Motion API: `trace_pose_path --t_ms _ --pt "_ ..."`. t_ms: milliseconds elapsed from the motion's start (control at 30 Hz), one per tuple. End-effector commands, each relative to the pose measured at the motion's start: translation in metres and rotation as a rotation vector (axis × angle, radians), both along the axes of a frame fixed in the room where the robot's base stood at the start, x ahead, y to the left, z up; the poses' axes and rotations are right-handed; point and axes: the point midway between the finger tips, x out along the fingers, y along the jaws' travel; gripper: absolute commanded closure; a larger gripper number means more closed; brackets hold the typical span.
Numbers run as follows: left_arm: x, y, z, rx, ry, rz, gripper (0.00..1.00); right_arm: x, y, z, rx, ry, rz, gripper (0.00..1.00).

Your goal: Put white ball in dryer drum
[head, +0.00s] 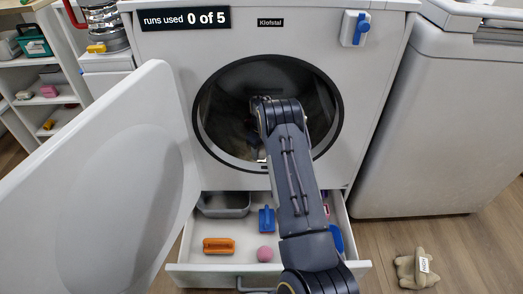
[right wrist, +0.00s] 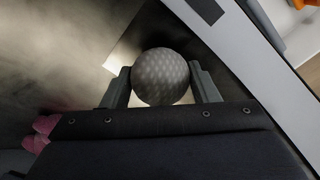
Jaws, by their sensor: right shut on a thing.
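The dryer's round drum opening (head: 222,104) is in the middle of the head view, with its white door (head: 110,190) swung open to the left. My right arm reaches up into the opening, and its gripper (right wrist: 160,73) is inside or at the mouth of the drum. In the right wrist view that gripper is shut on a dimpled ball (right wrist: 160,78), which looks grey in the shade and sits between the two fingers. The ball is hidden in the head view. My left gripper is not in view.
Below the opening, a pulled-out drawer (head: 215,270) holds an orange brush (head: 218,245), a pink ball (head: 265,254), a blue item (head: 267,219) and a grey tray (head: 224,204). Pink material (right wrist: 42,130) shows beside the gripper.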

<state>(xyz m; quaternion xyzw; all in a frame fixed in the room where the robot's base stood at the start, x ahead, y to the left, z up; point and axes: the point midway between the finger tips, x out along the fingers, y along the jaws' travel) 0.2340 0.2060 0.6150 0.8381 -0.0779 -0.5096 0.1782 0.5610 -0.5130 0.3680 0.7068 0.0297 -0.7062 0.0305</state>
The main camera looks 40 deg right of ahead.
Motion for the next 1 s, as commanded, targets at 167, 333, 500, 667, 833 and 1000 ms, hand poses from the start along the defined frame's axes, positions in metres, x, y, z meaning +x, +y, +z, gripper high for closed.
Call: trace_pose_path --t_ms 167,333,500,667,833,1000 --pt "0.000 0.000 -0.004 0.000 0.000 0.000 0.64 0.000 0.000 -0.007 0.000 0.000 0.000 0.68" --pt "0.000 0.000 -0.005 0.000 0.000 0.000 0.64 0.000 0.000 -0.009 0.000 0.000 0.000 0.68" --pt "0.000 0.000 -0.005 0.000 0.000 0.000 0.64 0.000 0.000 -0.009 0.000 0.000 0.000 0.29" --pt "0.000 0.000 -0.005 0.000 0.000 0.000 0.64 0.000 0.000 -0.009 0.000 0.000 0.000 0.24" --pt "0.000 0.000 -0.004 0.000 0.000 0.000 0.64 0.000 0.000 -0.008 0.000 0.000 0.000 0.24" --pt "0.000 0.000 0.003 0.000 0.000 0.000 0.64 0.000 0.000 0.005 -0.001 0.000 0.000 0.24"
